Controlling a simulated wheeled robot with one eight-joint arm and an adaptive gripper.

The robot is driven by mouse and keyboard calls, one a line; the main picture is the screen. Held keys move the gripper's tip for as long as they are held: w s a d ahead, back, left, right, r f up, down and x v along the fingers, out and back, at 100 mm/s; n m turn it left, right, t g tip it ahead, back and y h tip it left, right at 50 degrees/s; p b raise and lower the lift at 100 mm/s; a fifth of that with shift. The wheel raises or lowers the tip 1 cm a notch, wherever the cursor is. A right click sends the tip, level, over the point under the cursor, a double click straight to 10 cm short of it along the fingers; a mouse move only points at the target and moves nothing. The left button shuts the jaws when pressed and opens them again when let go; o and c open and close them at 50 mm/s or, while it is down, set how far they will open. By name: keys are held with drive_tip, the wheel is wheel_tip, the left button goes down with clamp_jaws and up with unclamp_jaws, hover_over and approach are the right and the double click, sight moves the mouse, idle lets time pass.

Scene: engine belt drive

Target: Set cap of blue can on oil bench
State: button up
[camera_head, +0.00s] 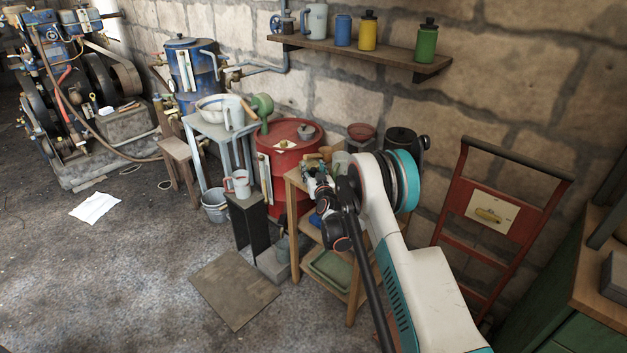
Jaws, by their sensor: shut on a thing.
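The blue can (343,30) stands upright on the wall shelf, between a pale mug and the yellow can. It shows no dark cap on top, unlike the yellow and green cans. My gripper (314,178) is over the top of the wooden oil bench (354,292), in front of the red drum. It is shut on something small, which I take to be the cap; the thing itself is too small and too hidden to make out. My arm hides the right part of the bench top. I cannot tell whether the held thing touches the bench.
Bowls and other vessels stand close behind my gripper. The red drum (284,146) is behind the bench, and a black stand (250,222) with a mug is at its left. A red hand truck (490,215) leans at the right. The floor at the left is mostly clear.

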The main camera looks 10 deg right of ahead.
drive_tip(key=shift+f+b, duration=0.5)
drive_tip(key=shift+f, duration=1.15)
drive_tip(key=shift+f, duration=0.15)
drive_tip(key=o, duration=0.5)
